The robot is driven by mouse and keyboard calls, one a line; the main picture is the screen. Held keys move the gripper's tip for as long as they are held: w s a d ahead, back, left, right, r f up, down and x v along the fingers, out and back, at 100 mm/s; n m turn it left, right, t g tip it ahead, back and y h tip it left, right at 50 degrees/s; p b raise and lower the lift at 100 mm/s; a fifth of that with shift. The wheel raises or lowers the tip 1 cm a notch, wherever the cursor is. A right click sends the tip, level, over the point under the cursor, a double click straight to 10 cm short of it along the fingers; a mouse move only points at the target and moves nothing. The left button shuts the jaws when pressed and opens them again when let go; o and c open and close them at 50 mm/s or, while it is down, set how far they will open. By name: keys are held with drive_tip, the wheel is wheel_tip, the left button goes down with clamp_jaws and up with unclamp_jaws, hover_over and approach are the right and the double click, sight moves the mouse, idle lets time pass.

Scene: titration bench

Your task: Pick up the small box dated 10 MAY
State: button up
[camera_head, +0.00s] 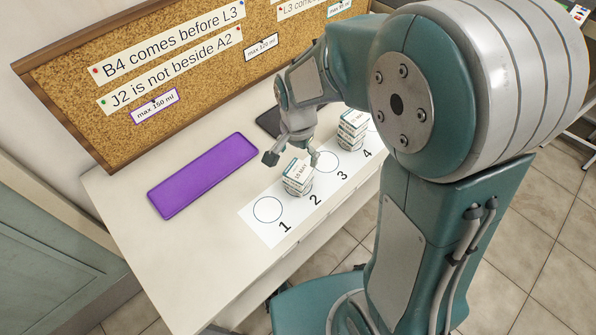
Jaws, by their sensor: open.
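A small white and green box (298,177) stands at spot 2 of the white numbered strip. The date on its top ends in MAY; its number is too small to read surely. My gripper (292,158) is open, its fingers spread just above and behind this box in the picture, one to each side. I cannot tell whether a fingertip touches it. Another white and green box, or a stack of boxes (351,130), stands at spot 4; its date is not legible.
The numbered strip (250,222) has empty circles at spots 1 and 3. A purple tray (203,175) lies empty on the table to the left. A dark flat item (268,122) lies partly behind my arm. A cork board (190,62) with notes stands along the back.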

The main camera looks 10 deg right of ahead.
sight(300, 168)
drive_tip(key=f, duration=0.5)
drive_tip(key=w+f, duration=0.1)
drive_tip(key=f, duration=0.1)
drive_tip(key=shift+d+f, duration=0.3)
drive_tip(key=shift+s, duration=0.1)
drive_tip(key=c, duration=0.9)
